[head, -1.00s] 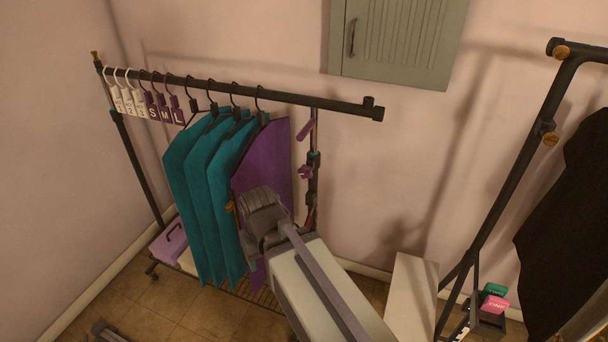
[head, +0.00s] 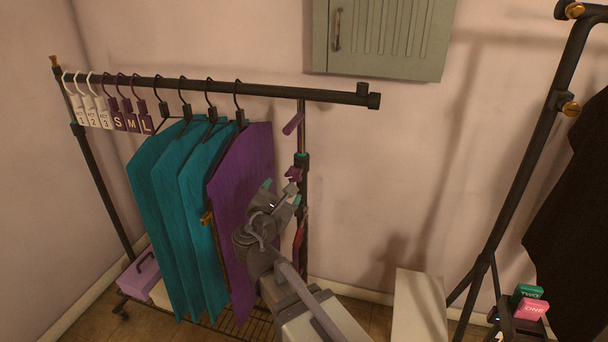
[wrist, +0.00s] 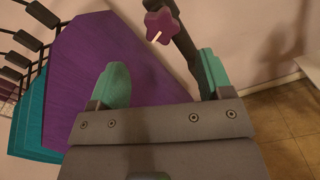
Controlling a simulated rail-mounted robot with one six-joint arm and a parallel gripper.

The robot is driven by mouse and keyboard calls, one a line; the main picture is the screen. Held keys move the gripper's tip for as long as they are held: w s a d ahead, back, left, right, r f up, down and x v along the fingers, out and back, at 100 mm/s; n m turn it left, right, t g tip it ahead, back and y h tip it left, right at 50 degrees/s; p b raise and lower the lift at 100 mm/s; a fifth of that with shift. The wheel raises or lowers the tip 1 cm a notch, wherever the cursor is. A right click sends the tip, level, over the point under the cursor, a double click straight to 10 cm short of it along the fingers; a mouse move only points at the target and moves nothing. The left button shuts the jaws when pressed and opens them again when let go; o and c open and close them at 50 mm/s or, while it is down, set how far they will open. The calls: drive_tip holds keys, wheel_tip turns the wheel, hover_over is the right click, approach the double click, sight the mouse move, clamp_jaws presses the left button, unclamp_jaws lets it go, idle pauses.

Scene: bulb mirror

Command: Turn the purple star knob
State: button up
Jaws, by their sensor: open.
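The purple star knob (wrist: 163,25) sits on the dark upright post of the clothes rack in the wrist view, ahead of my gripper and between the lines of its fingers. It also shows in the head view (head: 293,174), small and just above my gripper's tip. My gripper (wrist: 160,85) is open and empty, with two teal-tipped fingers spread apart. In the head view my gripper (head: 282,193) is raised close to the knob on the right post. The fingers are apart from the knob in the wrist view.
A purple garment (head: 245,190) and several teal garments (head: 165,200) hang just left of my gripper. A purple lever (head: 293,124) is on the post above the knob. A white block (head: 420,305) stands to the right on the floor.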

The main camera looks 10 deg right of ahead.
sight(292, 177)
drive_tip(key=x, duration=1)
drive_tip(key=shift+w+d, duration=0.2)
drive_tip(key=shift+d, duration=0.05)
drive_tip(key=c, duration=0.9)
